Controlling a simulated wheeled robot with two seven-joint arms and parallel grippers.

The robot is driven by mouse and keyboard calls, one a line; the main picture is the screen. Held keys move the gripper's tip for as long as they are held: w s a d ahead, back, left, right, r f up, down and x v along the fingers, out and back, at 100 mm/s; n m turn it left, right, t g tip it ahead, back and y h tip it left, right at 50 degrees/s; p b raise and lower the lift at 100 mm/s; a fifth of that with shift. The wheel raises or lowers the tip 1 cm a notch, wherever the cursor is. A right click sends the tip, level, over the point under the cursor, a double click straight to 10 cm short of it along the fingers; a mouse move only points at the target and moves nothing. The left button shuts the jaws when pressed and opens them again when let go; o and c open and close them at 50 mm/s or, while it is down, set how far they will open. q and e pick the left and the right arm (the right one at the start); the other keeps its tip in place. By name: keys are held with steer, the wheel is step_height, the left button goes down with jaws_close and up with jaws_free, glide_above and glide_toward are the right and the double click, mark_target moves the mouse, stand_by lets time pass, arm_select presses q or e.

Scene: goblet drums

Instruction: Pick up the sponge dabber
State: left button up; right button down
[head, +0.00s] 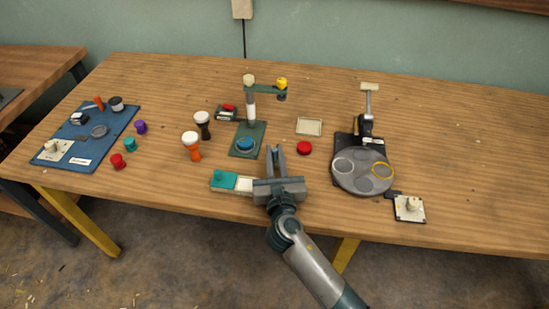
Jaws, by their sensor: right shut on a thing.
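My right gripper (275,152) reaches in from the bottom right, low over the front middle of the table. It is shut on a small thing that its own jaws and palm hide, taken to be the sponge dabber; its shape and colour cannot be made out. A tray with a teal part and a white part (225,181) lies just left of the gripper, its right end partly covered by it. My left gripper is not in view.
Behind the gripper stand a green press stand (242,150) and a red disc (304,148). Goblet drums (191,142) stand left, a grey turntable (361,182) right. A white plate with a knob (407,212) lies front right. A blue mat (107,145) holds tools. The far right is clear.

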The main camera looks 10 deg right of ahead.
steer(key=shift+r, duration=0.1)
